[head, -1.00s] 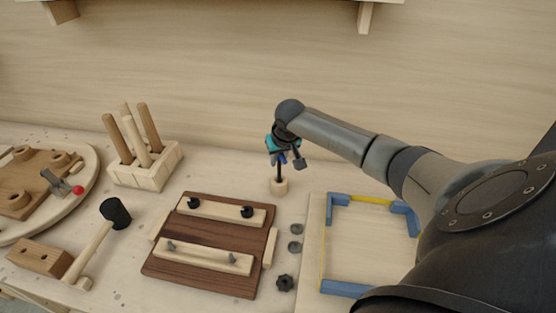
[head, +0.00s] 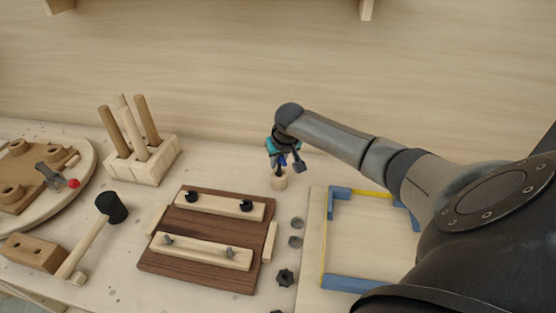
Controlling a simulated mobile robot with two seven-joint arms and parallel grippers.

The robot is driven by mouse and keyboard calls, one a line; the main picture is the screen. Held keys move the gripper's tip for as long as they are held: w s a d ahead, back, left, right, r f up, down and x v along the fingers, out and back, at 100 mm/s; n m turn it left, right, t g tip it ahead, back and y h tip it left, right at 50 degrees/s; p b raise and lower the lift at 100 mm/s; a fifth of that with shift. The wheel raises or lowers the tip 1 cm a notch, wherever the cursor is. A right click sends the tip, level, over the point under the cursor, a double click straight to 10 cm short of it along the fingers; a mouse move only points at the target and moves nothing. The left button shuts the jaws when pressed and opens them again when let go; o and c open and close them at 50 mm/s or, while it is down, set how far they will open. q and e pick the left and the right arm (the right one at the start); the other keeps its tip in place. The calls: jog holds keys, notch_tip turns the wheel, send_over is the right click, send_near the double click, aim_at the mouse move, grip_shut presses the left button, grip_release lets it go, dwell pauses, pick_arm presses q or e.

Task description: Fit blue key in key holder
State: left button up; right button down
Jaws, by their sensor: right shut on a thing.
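My right gripper (head: 284,163) points down near the back of the table, shut on the blue key (head: 281,159). Only a small blue part of the key shows between the dark fingers. Directly below stands a small round pale wooden block (head: 279,182), which looks like the key holder. The fingertips are just above its top. A dark shaft shows between gripper and block; I cannot tell whether it is inside the block. My left gripper is not in view.
A dark wooden board (head: 200,275) with pale bars lies in front left. Grey knobs (head: 296,242) lie beside it. A blue-cornered frame (head: 345,284) is at right. A peg block (head: 150,165), mallet (head: 111,207) and round board (head: 85,165) stand left. The wall is behind.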

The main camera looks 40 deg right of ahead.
jog(key=shift+f, duration=0.3)
dwell(0.5)
jog(key=c, duration=0.8)
grip_release()
jog(key=p+v, duration=0.2)
jog(key=v, duration=1.3)
jog(key=shift+s+a+r+p, duration=0.1)
jog(key=shift+p, duration=0.25)
